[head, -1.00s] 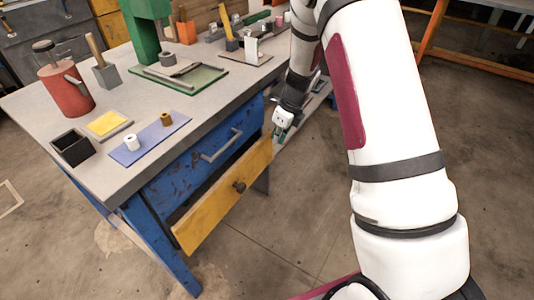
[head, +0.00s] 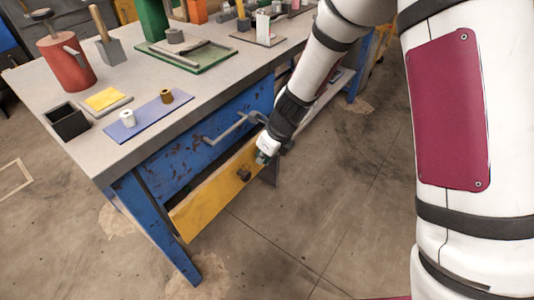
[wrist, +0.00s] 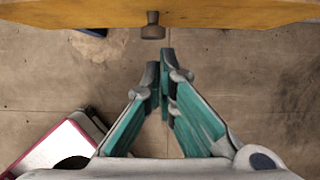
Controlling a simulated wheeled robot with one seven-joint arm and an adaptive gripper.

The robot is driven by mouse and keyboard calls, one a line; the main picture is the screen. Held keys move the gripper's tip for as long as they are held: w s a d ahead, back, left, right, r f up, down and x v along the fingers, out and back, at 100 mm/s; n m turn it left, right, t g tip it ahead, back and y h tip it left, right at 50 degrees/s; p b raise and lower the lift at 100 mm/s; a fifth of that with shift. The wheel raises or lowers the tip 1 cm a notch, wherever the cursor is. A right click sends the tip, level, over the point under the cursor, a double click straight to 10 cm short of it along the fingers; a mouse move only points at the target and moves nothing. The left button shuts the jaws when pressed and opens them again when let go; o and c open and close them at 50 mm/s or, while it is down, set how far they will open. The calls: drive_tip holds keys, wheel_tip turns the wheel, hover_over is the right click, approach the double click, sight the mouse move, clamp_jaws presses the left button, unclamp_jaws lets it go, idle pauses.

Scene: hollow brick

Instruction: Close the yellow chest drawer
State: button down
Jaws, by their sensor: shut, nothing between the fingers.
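The yellow drawer front (head: 205,204) stands out from the blue workbench frame, below a blue drawer. It has a dark round knob (head: 244,174). The wrist view shows the drawer's yellow edge (wrist: 235,13) across the top, with the knob (wrist: 153,27) sticking out towards me. My gripper (head: 262,157) is by the right end of the yellow front in the head view. In the wrist view its teal fingers (wrist: 162,58) are shut and empty, pointing at the front just right of the knob, with a small gap before it. The drawer's inside is hidden.
The blue drawer (head: 175,168) above has a grey bar handle (head: 232,127), close to my wrist. The grey bench top (head: 75,155) holds a red can (head: 66,68), a black box (head: 67,122), a blue mat (head: 135,124) and tools. The floor (head: 330,205) in front is clear.

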sight(240, 158)
drive_tip(key=shift+w+a+f+b, duration=0.25)
drive_tip(key=shift+w+a+f, duration=0.65)
drive_tip(key=shift+a, duration=0.2)
drive_tip(key=shift+w+a+f+b, duration=0.25)
drive_tip(key=shift+w+a+f, duration=0.55)
drive_tip(key=shift+a+f, duration=0.25)
drive_tip(key=shift+a+r, duration=0.15)
drive_tip(key=shift+a, duration=0.05)
drive_tip(key=shift+w+a+r+p, duration=0.1)
drive_tip(key=shift+w+a+p, duration=0.4)
drive_tip(key=shift+a+p, duration=0.15)
drive_tip(key=shift+w+a, duration=0.3)
drive_tip(key=shift+d, duration=0.1)
